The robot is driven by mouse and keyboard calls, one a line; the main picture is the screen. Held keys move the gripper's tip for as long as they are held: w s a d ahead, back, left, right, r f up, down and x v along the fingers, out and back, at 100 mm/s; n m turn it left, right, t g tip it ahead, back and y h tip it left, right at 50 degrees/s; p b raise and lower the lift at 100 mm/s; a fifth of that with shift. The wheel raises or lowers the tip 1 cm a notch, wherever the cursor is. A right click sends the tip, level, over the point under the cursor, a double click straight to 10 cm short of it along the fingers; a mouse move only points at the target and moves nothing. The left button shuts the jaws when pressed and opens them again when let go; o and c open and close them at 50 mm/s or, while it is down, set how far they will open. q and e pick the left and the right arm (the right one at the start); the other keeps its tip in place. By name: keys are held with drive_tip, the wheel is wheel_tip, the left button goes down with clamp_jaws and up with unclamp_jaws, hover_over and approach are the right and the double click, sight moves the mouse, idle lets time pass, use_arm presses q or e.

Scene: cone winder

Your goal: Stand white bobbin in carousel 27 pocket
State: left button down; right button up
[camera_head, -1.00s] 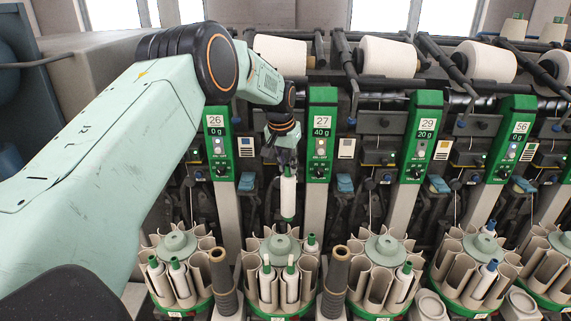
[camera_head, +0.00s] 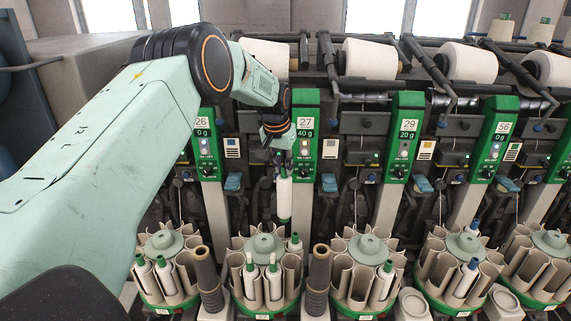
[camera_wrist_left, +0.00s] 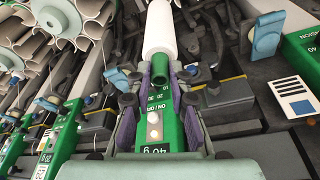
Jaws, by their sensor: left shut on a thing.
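My left gripper (camera_head: 284,166) is shut on the white bobbin (camera_head: 284,198), which hangs upright with a green tip at its lower end. In the left wrist view, the purple fingers (camera_wrist_left: 168,82) grip beside the bobbin's green end, and the white bobbin (camera_wrist_left: 160,30) extends away from them. The carousel below the 27 panel (camera_head: 265,243) has several curved pockets around a grey-green hub. The bobbin is above the carousel's rear right side, apart from it. Several pockets hold bobbins, two at the front and one at the right rear. My right gripper is not in view.
The green 27 panel (camera_head: 305,135) stands just behind my gripper. Dark conical posts (camera_head: 318,270) rise on both sides of this carousel. Neighbouring carousels (camera_head: 168,243) stand left and right, partly filled. Large white cones (camera_head: 370,58) lie along the top.

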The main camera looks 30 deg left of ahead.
use_arm(q)
drive_tip(key=shift+f, duration=0.3)
drive_tip(key=shift+s+d+r, duration=0.1)
drive_tip(key=shift+d+r, duration=0.05)
drive_tip(key=shift+r, duration=0.15)
drive_tip(key=shift+w+f+p, duration=0.1)
drive_tip(key=shift+w+p, duration=0.15)
drive_tip(key=shift+p, duration=0.05)
drive_tip(key=shift+s, duration=0.15)
idle(0.4)
idle(0.4)
